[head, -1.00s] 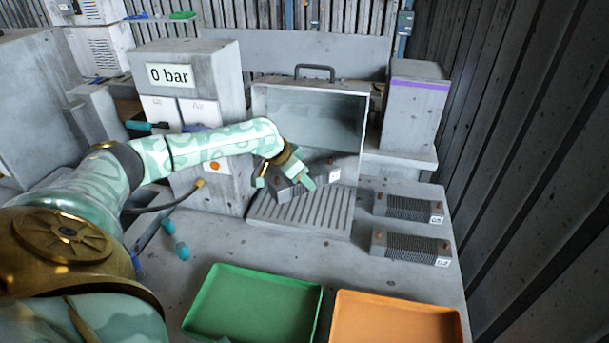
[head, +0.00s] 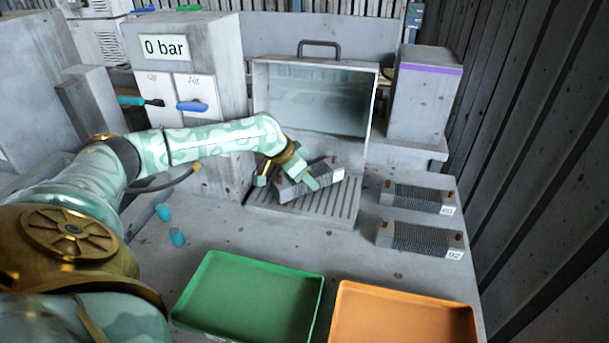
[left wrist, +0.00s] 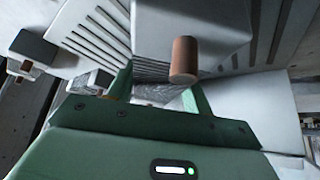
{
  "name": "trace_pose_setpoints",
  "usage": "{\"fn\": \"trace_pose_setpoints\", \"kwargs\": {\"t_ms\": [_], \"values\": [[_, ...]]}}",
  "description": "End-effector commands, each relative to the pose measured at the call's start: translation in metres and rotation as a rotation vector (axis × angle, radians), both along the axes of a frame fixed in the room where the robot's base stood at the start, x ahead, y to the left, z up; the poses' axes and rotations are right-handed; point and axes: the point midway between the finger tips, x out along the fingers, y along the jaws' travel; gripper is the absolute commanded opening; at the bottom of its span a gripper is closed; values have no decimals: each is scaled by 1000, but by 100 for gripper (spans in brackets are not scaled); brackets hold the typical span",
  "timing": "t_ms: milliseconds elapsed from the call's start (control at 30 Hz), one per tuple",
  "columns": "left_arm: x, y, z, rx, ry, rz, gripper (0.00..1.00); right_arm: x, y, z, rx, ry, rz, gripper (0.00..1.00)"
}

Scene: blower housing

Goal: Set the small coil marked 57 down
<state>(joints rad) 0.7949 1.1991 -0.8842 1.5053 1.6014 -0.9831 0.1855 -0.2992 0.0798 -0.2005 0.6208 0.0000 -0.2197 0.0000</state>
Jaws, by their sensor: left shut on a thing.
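My left gripper (head: 289,184) is shut on a small grey finned coil (head: 325,176), over the slatted grate (head: 330,208) in front of the open housing (head: 318,97). The coil lies at an angle across the slats. Its white end label is too small to read, and I cannot tell whether it touches the grate. In the left wrist view, the coil's fins (left wrist: 152,72) show between the green fingers, with a copper stub (left wrist: 183,60) at its near end. My right gripper is not in view.
Two finned coils, one with an unclear label (head: 418,196) and one marked 92 (head: 420,238), lie right of the grate. A green tray (head: 190,309) and an orange tray (head: 400,294) stand in front. Two teal pegs (head: 177,237) lie on the left. A 0 bar cabinet (head: 225,60) stands behind.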

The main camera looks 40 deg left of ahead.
Motion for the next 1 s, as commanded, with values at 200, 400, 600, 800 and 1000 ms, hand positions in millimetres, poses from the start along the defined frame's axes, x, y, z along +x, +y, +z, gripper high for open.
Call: {"fn": "trace_pose_setpoints", "kwargs": {"t_ms": [200,400,600,800,1000], "values": [[0,0,-2,-1,-2,0,9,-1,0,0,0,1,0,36],[0,0,-7,-2,-2,0,9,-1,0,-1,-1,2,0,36],[1,0,-9,-1,-2,1,67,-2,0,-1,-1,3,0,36],[0,0,-9,-1,-1,1,76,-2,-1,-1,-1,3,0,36],[-4,1,-3,2,1,0,76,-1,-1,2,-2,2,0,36]]}}
